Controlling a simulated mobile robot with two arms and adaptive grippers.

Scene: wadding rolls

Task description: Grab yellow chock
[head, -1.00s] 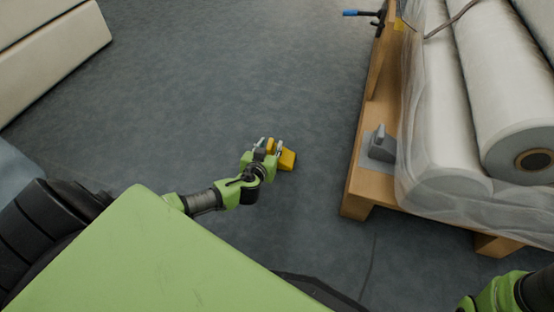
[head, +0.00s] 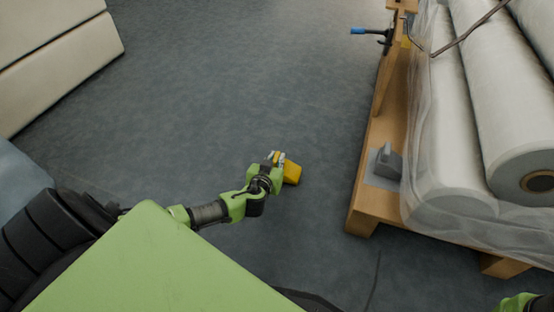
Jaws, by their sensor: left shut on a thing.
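The yellow chock (head: 292,172) shows at the fingertips of my left gripper (head: 277,158), near the middle of the head view. The left gripper is shut on it, and its fingers and wrist hide the chock's near left part. I cannot tell whether the chock touches the grey floor. My right arm shows only as a green piece at the bottom right corner, and its gripper is out of view.
A wooden pallet (head: 366,207) with plastic-wrapped white rolls (head: 466,110) stands to the right. A grey chock-like block (head: 388,160) sits on its edge. A blue-handled clamp (head: 371,33) sticks out at the back. Pale stacked blocks (head: 60,50) stand upper left. Floor between is clear.

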